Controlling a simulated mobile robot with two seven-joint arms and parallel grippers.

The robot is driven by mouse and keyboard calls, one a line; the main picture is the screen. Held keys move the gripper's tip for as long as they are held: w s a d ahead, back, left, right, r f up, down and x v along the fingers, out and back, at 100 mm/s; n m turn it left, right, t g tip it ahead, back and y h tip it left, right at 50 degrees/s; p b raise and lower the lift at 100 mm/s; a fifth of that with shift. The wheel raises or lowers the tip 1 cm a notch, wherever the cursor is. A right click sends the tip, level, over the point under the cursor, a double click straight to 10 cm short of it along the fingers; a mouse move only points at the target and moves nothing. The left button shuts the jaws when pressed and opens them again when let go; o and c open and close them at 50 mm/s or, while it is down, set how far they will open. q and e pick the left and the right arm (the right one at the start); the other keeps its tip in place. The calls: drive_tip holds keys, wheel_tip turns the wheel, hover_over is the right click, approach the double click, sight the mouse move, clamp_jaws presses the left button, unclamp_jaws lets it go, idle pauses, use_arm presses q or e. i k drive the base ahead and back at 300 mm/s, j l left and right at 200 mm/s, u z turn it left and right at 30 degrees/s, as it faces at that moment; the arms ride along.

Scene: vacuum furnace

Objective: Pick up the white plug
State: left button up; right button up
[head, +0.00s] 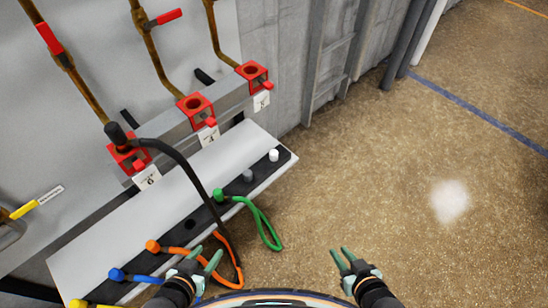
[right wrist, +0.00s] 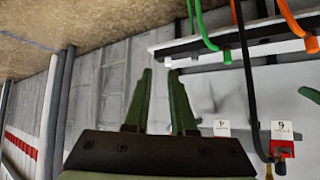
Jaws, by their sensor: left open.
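The white plug (head: 273,155) stands upright at the far right end of the black strip on the pale shelf (head: 110,240). It has no visible cable and nothing touches it. My left gripper (head: 205,256) is open at the front edge of the shelf, near the orange cable and well short of the white plug. My right gripper (head: 342,256) is open and empty over the floor, below and to the right of the white plug. Its parted fingers also show in the right wrist view (right wrist: 160,102).
Grey (head: 248,175), green (head: 218,194), orange (head: 152,246), blue (head: 116,274) and yellow (head: 78,303) plugs share the strip. Green (head: 268,230) and orange cables hang off its front. A black cable (head: 180,160) arches from a red socket (head: 128,158). Floor at right is clear.

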sight(273, 153)
drive_tip(key=i+l, duration=0.4)
drive_tip(key=l, duration=0.25)
drive_tip(key=i+l+u, duration=0.35)
drive_tip(key=l+u, duration=0.15)
drive_tip(key=l, duration=0.15)
